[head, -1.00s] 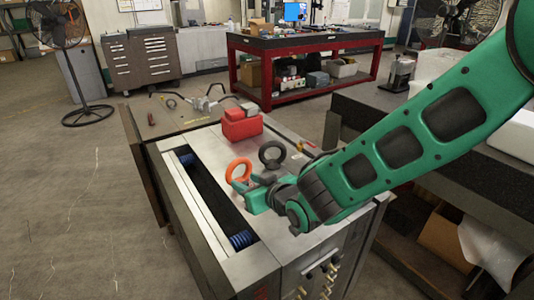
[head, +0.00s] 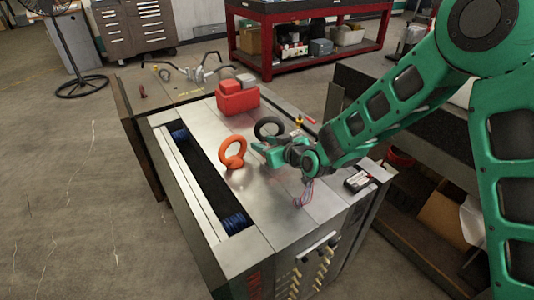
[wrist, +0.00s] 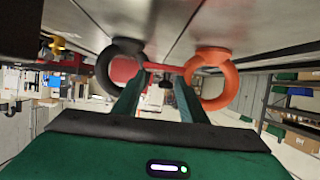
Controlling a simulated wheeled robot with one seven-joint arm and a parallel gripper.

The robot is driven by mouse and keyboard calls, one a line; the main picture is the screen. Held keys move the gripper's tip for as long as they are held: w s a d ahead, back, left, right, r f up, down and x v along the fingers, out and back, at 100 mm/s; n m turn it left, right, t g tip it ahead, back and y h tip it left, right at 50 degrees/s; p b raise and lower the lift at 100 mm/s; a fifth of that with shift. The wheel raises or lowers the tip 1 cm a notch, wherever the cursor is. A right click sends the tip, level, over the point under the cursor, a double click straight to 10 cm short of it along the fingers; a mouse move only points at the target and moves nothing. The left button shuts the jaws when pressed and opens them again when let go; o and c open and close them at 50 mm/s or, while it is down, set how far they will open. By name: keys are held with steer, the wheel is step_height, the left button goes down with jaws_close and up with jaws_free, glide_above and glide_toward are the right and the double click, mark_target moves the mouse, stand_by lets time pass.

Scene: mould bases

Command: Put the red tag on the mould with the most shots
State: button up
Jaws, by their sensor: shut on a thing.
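My gripper (head: 258,152) is shut just above the top of a large steel mould base (head: 210,125), between two lifting rings. A small dark thing (wrist: 166,82) shows between its fingertips in the wrist view; I cannot make out what it is. An orange ring (head: 233,152) stands upright to its left in the head view, a black ring (head: 268,127) behind it. They also show in the wrist view, orange (wrist: 212,80) and black (wrist: 118,66). A red block (head: 237,97) sits farther back on the mould. I cannot pick out a red tag or any shot count.
The mould has a long dark slot with blue springs (head: 233,222). A small dark box (head: 357,180) lies at its right edge, thin wires (head: 304,193) hang near my wrist. A lower surface behind bears a metal handle-like thing (head: 195,73). A dark bench stands right. Floor at left is clear.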

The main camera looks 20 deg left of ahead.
steer(key=shift+w+f, duration=0.3)
steer(key=shift+w, duration=0.15)
steer(key=shift+f, duration=2)
steer(key=o, duration=1)
steer(key=shift+s+d+r, duration=0.1)
steer(key=shift+d, duration=0.05)
steer(key=v, duration=1.1)
steer(key=shift+s+d+r, duration=0.1)
steer(key=shift+s+d, duration=0.1)
steer(key=shift+d, duration=0.1)
